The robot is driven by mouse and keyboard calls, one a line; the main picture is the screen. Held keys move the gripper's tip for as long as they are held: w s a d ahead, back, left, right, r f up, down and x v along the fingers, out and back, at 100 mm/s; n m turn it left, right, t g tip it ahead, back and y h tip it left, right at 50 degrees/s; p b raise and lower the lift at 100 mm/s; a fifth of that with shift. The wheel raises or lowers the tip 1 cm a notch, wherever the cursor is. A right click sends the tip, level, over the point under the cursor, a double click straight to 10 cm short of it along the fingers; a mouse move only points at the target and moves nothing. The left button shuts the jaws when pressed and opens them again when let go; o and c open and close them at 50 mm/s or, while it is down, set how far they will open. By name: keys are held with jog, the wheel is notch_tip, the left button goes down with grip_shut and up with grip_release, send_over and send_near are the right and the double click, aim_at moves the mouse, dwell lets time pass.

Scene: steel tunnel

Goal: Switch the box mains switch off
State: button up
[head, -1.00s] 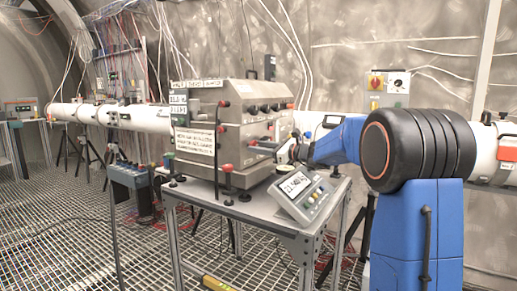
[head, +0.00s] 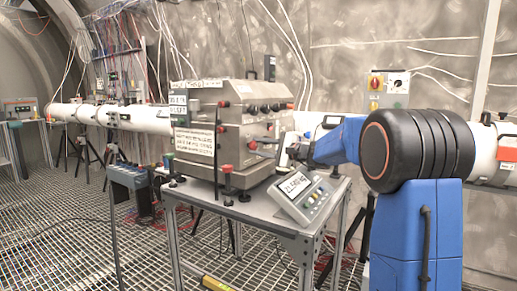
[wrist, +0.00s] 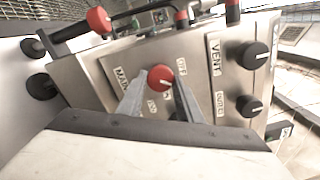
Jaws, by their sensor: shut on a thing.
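The steel box (head: 240,125) stands on a metal table in the head view. In the wrist view, a red round knob (wrist: 160,78) sits on its panel beside a label that appears to read MAINS (wrist: 122,77). Smaller labels beside the knob seem to read OFF (wrist: 181,67) and ON. A small pale mark shows on the knob, but I cannot tell firmly which label it points to. My gripper (wrist: 160,88) has its two fingers on either side of the red knob, shut on it. In the head view my gripper (head: 272,148) reaches the box's right-hand face, partly hidden by my wrist.
Red-tipped handles (wrist: 99,20) stick out nearby. A display unit (head: 303,194) stands on the table's front right. A white pipe (head: 110,115) runs behind.

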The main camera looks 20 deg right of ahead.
jog(key=n, duration=0.7)
dwell(0.6)
jog(key=o, duration=1)
jog(key=shift+o, duration=0.2)
jog(key=v, duration=1.7)
jog(key=shift+s+d, duration=0.2)
jog(key=shift+s, duration=0.05)
